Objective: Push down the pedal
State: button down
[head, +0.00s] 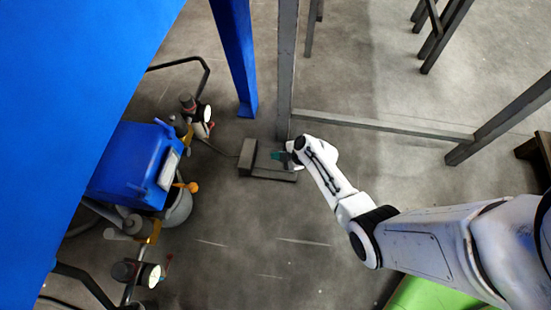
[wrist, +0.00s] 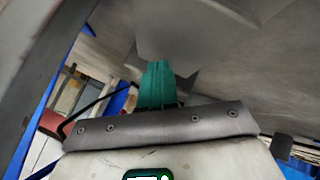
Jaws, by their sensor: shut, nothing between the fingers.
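The pedal (head: 247,154) is a dark grey, low block on the concrete floor, near the middle of the head view. A cable runs from it to the left. My gripper (head: 278,156) is over its right part and hides some of it. I cannot tell from the head view whether the fingertips touch it. In the wrist view the teal fingers (wrist: 158,82) are together and empty. A grey surface (wrist: 185,40) lies just beyond their tips; I cannot tell whether it is the pedal.
A grey metal post (head: 286,70) and a blue leg (head: 235,60) stand just behind the pedal. A blue machine (head: 130,165) with hoses and gauges is on the left. A floor-level rail (head: 385,124) runs to the right. The floor in front of the pedal is clear.

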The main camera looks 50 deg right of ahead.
jog(key=shift+f, duration=1.2)
dwell(1.1)
jog(key=shift+r+p, duration=0.95)
jog(key=shift+r, duration=0.3)
jog(key=shift+r+p, duration=1.95)
jog(key=shift+r, duration=0.65)
